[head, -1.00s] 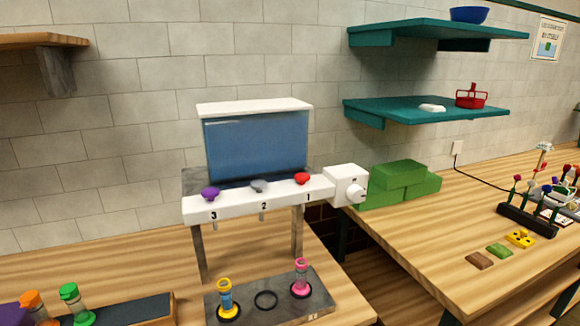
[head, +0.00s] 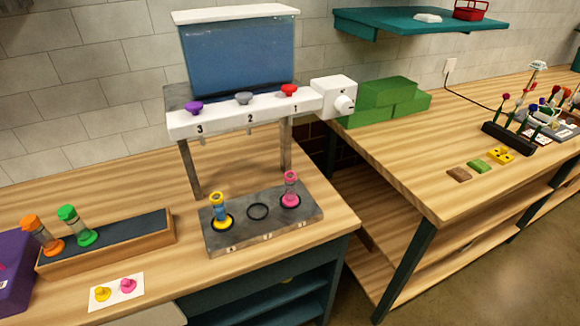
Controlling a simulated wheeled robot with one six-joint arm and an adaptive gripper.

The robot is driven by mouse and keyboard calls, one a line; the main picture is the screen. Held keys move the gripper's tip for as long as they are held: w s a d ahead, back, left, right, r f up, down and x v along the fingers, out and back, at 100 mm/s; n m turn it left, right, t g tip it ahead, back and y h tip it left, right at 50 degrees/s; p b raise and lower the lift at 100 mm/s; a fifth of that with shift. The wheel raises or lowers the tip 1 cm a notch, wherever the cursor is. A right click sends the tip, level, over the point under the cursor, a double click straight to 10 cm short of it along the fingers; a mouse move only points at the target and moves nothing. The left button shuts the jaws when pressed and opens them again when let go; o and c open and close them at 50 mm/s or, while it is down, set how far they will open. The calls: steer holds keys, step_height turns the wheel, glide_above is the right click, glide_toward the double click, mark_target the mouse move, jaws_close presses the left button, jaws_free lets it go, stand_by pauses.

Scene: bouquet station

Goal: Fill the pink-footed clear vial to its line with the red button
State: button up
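The pink-footed clear vial (head: 291,189) stands upright in the right ring of the dark grey base plate (head: 262,235), below the dispenser. Its fill level and line are too small to tell. The red button (head: 289,90) is on the white front bar (head: 222,120) of the dispenser, above the number 1. A grey button (head: 244,97) is above number 2 and a purple button (head: 194,107) above number 3. The clear tank (head: 240,55) above holds blue liquid. My gripper is not in view.
A yellow-footed vial (head: 219,211) stands in the plate's left ring; the middle ring (head: 258,212) is empty. A wooden rack (head: 110,246) holds orange and green vials. A white card (head: 117,291) lies in front. A white box with a knob (head: 334,97) sits at the bar's right end. Green blocks (head: 385,101) stand behind.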

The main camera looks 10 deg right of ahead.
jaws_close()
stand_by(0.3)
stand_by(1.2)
